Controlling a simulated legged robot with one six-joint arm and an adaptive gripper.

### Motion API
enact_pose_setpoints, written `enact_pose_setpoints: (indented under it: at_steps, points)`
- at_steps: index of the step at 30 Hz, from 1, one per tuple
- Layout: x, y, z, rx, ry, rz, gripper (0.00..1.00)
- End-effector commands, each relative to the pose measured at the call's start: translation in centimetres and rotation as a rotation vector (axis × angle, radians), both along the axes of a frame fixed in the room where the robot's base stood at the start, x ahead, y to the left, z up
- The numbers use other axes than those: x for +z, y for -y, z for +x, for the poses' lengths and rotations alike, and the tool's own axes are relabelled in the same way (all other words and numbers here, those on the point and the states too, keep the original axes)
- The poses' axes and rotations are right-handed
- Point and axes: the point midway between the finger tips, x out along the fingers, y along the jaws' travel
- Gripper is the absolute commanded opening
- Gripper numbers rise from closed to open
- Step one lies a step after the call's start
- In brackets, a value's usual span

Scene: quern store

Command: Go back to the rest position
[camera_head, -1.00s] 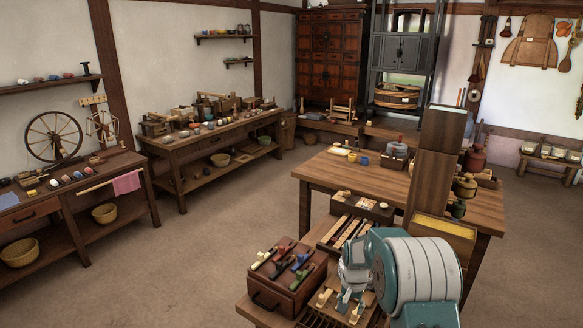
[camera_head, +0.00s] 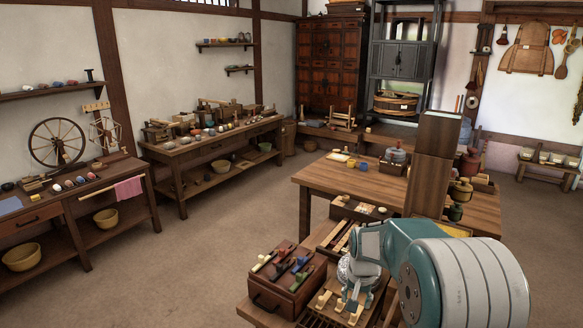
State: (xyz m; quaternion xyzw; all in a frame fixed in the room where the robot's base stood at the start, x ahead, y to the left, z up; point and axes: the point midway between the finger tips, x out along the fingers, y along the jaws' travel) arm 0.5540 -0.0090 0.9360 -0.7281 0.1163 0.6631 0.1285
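My arm reaches in from the bottom right of the head view, over the small front table. My gripper (camera_head: 349,300) points down above a tray with pale wooden pieces (camera_head: 324,300). Its fingers are small and partly hidden, so I cannot tell whether they are open or shut, or whether anything is between them. A reddish-brown box (camera_head: 275,297) with several coloured-handled tools on top stands just left of my gripper.
A wooden table (camera_head: 330,177) with pots, cups and trays stands behind my arm. A tall wooden post-like block (camera_head: 434,160) rises close behind the arm. A side bench (camera_head: 170,152) and a spinning wheel (camera_head: 57,142) are at the left. The floor (camera_head: 190,265) between is clear.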

Motion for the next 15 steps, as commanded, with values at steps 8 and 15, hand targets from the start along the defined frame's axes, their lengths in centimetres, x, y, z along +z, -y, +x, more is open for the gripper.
enact_pose_setpoints:
  at_steps: [8,15]
  points:
    - [8.4,-0.3,-5.8,0.076,0.096,-0.013,0.65]
    - [13.4,-0.5,-11.9,0.145,0.173,-0.029,0.65]
